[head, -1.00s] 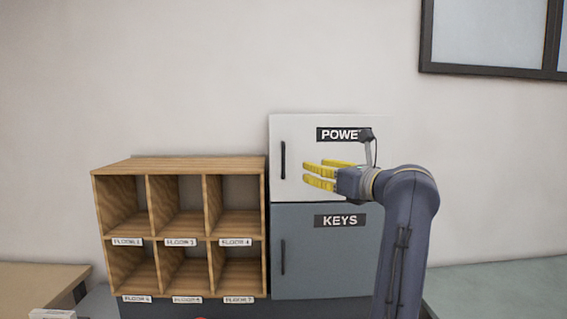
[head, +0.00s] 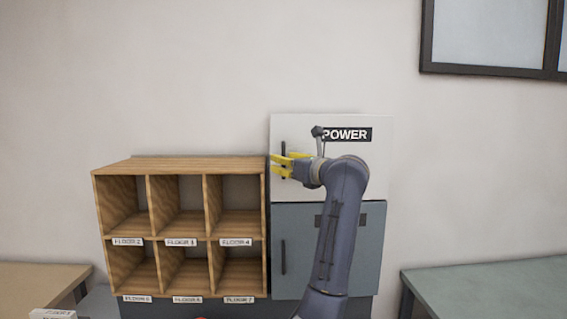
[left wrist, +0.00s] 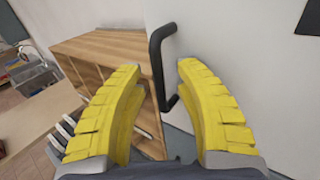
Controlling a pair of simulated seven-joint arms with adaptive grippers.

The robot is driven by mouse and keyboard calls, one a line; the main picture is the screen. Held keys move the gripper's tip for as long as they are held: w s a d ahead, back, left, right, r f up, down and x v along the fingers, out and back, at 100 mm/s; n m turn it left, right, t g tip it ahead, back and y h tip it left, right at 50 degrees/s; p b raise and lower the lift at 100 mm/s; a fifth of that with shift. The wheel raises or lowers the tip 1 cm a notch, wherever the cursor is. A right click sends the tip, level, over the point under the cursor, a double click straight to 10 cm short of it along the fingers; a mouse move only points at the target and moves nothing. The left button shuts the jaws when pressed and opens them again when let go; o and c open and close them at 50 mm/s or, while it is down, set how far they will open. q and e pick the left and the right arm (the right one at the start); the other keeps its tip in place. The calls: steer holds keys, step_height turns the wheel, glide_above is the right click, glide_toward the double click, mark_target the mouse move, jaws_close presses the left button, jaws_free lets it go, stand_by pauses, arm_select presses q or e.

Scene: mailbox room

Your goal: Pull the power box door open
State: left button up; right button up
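The white power box (head: 380,165) stands on the grey keys box, and its door looks shut. A dark vertical handle (head: 283,148) is at the door's left edge, partly hidden by yellow fingers in the head view. My left gripper (head: 279,166) is at this handle with its fingers spread. In the left wrist view, the black handle (left wrist: 157,65) shows between the two open yellow fingertips, with a gap to the right finger. I cannot tell whether either finger touches it. My right gripper is in neither view.
A wooden pigeonhole shelf (head: 180,163) stands directly left of the boxes, close to my fingers. The grey keys box (head: 300,270) is below, partly behind my arm. A greenish table (head: 490,285) is at the right.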

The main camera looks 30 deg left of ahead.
arm_select(q)
steer(key=shift+a, duration=0.15)
jaws_close()
stand_by(0.5)
